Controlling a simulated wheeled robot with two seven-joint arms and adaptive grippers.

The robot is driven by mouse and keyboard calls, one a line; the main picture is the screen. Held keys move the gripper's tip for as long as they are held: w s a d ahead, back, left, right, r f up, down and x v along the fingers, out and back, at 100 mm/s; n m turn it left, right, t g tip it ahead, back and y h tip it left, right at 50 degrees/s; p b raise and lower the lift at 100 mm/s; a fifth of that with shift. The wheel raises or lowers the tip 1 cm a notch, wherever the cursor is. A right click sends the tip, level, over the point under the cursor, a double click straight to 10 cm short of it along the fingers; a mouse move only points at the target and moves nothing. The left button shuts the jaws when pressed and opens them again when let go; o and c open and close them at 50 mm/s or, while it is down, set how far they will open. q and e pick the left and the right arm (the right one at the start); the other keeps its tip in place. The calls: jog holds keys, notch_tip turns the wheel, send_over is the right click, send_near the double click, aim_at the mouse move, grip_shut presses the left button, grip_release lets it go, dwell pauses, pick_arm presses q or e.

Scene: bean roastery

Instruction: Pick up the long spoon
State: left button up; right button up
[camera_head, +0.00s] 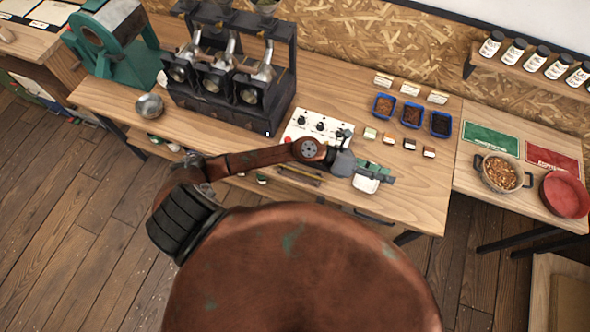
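My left arm reaches in from the left over the wooden table, and my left gripper (385,177) is above the table's front edge. The gripper is seen from above and is small; I cannot tell whether its fingers are open or shut. A long thin brownish item (300,176), perhaps the long spoon, lies along the front edge, left of the gripper and below my forearm. Its shape is too small to be sure. A white dish (366,184) is partly hidden under the gripper. My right gripper is not in view.
A dark three-part roaster (230,85) stands at the back left, with a metal bowl (150,106) beside it. Blue trays of beans (411,115), small sample blocks (409,144) and a white control panel (315,127) are behind the gripper. The table's right part (425,195) is clear.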

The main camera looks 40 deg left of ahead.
pick_arm(q)
notch_tip(320, 180, down, 7)
jog(key=s+a+m+g+y, duration=0.3)
jog(key=m, duration=0.1)
jog(key=m+g+y, duration=0.3)
jog(key=m+y, duration=0.2)
jog(key=y, duration=0.6)
send_over(303, 173)
jog(key=f, duration=1)
jog(key=shift+w+a+f+p, duration=0.25)
jog(key=shift+f+p, duration=0.05)
jog(key=shift+f, duration=1)
jog(key=shift+m, duration=0.3)
jog(key=f, duration=0.1)
jog(key=f+p, duration=0.1)
jog(key=f, duration=0.1)
jog(key=f+p, duration=0.1)
jog(key=f, duration=0.1)
jog(key=shift+s+d+f, duration=0.15)
jog(key=shift+d+f, duration=0.1)
jog(key=shift+c, duration=0.5)
grip_shut()
